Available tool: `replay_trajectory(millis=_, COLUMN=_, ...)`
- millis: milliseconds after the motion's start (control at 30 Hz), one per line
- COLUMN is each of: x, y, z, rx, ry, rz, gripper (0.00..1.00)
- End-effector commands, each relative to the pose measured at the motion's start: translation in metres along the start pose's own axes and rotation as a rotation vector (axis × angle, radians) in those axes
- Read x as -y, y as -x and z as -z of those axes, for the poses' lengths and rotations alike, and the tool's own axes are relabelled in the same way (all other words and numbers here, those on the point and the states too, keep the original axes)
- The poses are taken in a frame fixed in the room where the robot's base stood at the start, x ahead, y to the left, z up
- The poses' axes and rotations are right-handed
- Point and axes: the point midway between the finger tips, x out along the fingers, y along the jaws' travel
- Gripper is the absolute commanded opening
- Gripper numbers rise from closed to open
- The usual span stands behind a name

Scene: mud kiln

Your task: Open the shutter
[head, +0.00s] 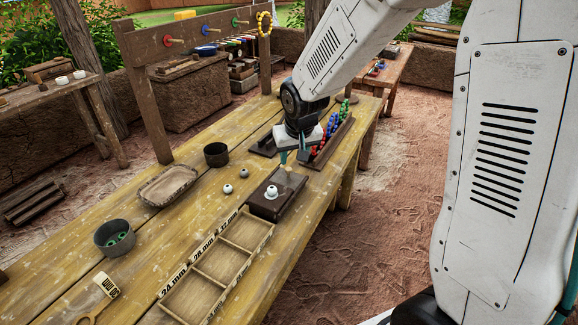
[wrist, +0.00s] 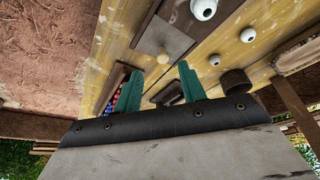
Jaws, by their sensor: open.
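A dark brown wooden block (head: 262,208) lies on the yellow table just beyond the tray, with a white bead on its near part. In the wrist view a flat grey-brown panel (wrist: 160,35) is set in it, with a small pale knob (wrist: 163,57) at one end. I take this panel for the shutter; it appears to cover part of the block. My gripper (head: 293,156) is above the block's far end, its teal fingers pointing down. In the wrist view the fingers (wrist: 160,84) are apart, with nothing between them. The knob lies ahead of the fingertips, apart from them.
A three-compartment labelled tray (head: 237,234) sits along the table's near edge. Two white beads, a dark cup (head: 216,154), a shallow dish (head: 168,185) and a grey bowl (head: 114,238) stand left. A rack of coloured beads (head: 334,140) is close behind my gripper.

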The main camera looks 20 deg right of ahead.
Motion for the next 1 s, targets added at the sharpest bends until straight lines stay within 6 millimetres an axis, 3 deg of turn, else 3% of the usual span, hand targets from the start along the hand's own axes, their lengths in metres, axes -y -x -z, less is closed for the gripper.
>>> replay_trajectory(millis=167, x=0.002, y=-0.005, z=0.011, rx=-0.053, ry=-0.022, rz=0.011, gripper=0.41)
replay_trajectory(millis=600, x=0.002, y=-0.067, z=0.014, rx=-0.049, ry=-0.022, rz=0.010, gripper=0.41)
replay_trajectory(millis=1000, x=0.003, y=-0.076, z=0.014, rx=-0.051, ry=-0.022, rz=0.011, gripper=0.41)
